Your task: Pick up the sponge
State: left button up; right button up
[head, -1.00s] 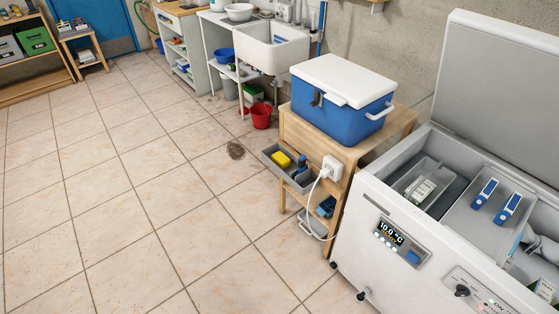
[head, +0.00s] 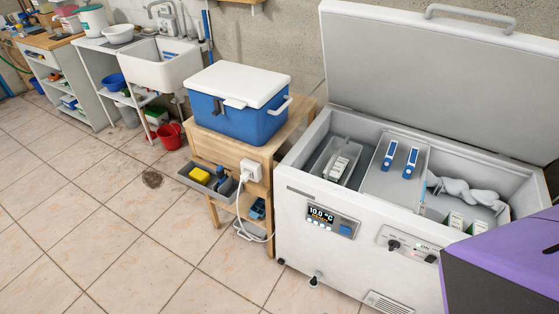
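A yellow block that looks like the sponge (head: 200,174) lies in a small grey tray (head: 196,186) on the left side of the wooden stand. Dark blue items (head: 222,180) lie beside it in the same tray. Neither of my grippers shows in the head view.
A blue cooler with a white lid (head: 238,108) stands on the wooden stand (head: 233,155). A white chest freezer (head: 320,255) with its lid open stands to the right, and a purple-topped object (head: 505,255) is at the lower right. A white cable (head: 240,210) hangs by the stand.

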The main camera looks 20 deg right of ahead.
aim_at(197, 176)
jog(key=z, duration=0.5)
jog(key=i+j+z, duration=0.15)
jog(key=z, duration=0.2)
jog(key=i+j+z, duration=0.1)
jog(key=j+z, duration=0.45)
jog(key=z, duration=0.2)
jog(key=i+j+z, duration=0.1)
jog(key=j+z, duration=0.15)
jog(key=j, duration=0.3)
jog(key=j+z, duration=0.25)
jog(key=j, duration=0.25)
jog(key=j+z, duration=0.15)
jog(key=j, duration=1.8)
jog(key=k+j, duration=0.1)
jog(key=j, duration=0.75)
